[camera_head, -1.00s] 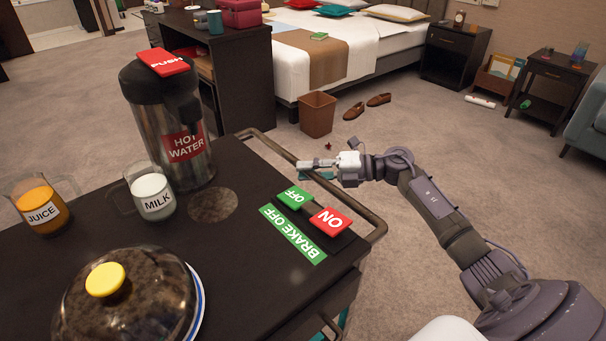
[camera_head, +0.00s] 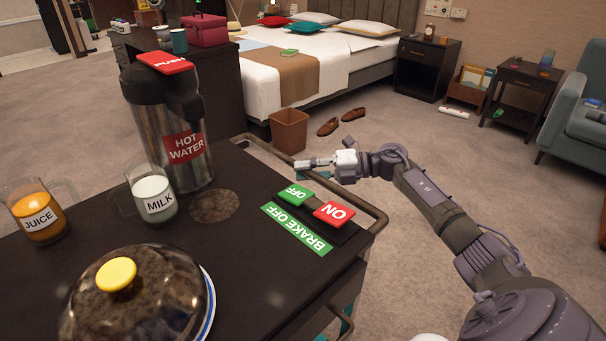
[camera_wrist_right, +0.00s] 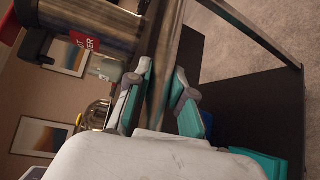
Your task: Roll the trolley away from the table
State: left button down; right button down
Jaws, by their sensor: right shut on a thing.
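The dark trolley (camera_head: 250,235) fills the lower left of the head view. Its metal handle rail (camera_head: 375,213) runs along the right end; the rail also shows in the wrist view (camera_wrist_right: 166,45). My right gripper (camera_head: 308,164) is at the rail's far part, its fingers (camera_wrist_right: 158,98) closed on both sides of the rail. A green BRAKE OFF label (camera_head: 297,229) lies beside a green OFF button (camera_head: 296,194) and a red ON button (camera_head: 334,212). My left gripper is not in view. I cannot tell which table is meant.
The trolley carries a hot water dispenser (camera_head: 182,130), a milk jug (camera_head: 153,192), a juice jug (camera_head: 40,212) and a domed dish (camera_head: 135,300). A bin (camera_head: 289,130) and shoes (camera_head: 340,121) are beyond. A dark desk (camera_head: 215,90) stands behind. Carpet on the right is open.

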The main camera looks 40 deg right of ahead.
jog(key=shift+d, duration=0.1)
dwell(0.3)
jog(key=c, duration=1)
grip_release()
jog(key=v, duration=1.2)
jog(key=shift+d, duration=0.1)
